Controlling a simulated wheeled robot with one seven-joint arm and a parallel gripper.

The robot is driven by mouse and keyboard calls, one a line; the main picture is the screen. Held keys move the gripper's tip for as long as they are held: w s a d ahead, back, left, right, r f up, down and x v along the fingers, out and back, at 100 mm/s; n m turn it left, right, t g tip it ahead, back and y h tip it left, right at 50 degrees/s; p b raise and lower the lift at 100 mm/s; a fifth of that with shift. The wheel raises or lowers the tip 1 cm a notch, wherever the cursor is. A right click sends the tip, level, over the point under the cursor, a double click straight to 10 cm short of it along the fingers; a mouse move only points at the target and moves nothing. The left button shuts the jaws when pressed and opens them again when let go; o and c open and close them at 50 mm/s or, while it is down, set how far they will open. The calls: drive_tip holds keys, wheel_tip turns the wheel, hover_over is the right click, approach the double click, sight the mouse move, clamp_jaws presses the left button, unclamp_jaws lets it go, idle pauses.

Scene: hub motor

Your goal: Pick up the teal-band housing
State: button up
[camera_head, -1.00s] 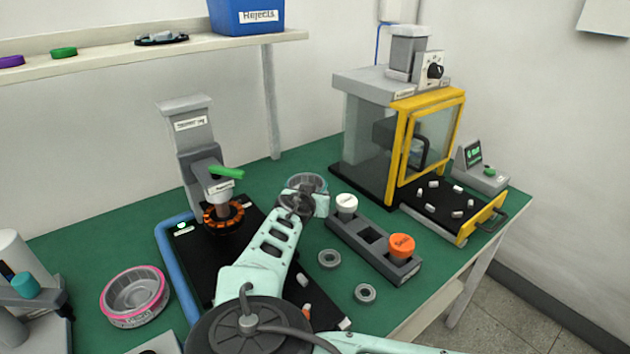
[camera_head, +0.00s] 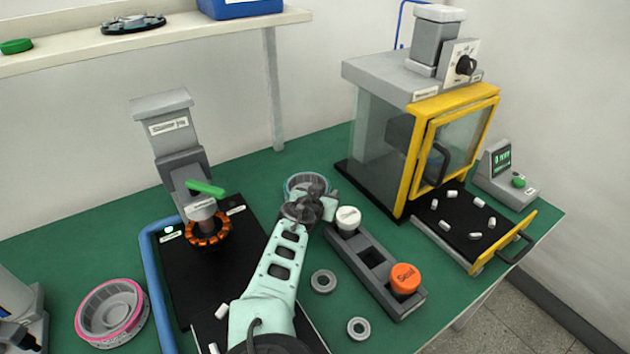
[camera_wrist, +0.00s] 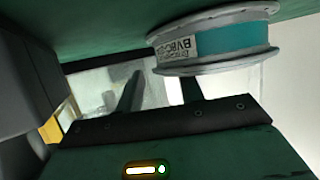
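The teal-band housing (camera_head: 295,183) is a round, light grey ring with a teal band. It stands on the green table near the middle of the head view, partly hidden by my gripper (camera_head: 312,203). In the wrist view the housing (camera_wrist: 235,40) looks upside down, large and close at the top right, with a printed label on its band. My gripper's dark fingers (camera_wrist: 162,85) stand apart there with nothing between them. The housing overlaps the tip of the right finger, so I cannot tell whether they touch.
A grey block (camera_head: 375,270) with a white-capped and an orange-capped container stands to the right of my gripper. The yellow-framed chamber (camera_head: 410,170) is behind it. A press (camera_head: 180,160) and a pink-band housing (camera_head: 110,312) are left. Two grey rings (camera_head: 322,281) lie in front.

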drive_tip(key=shift+w+f, duration=0.1)
drive_tip(key=shift+w, duration=0.05)
drive_tip(key=shift+d, duration=0.1)
clamp_jaws()
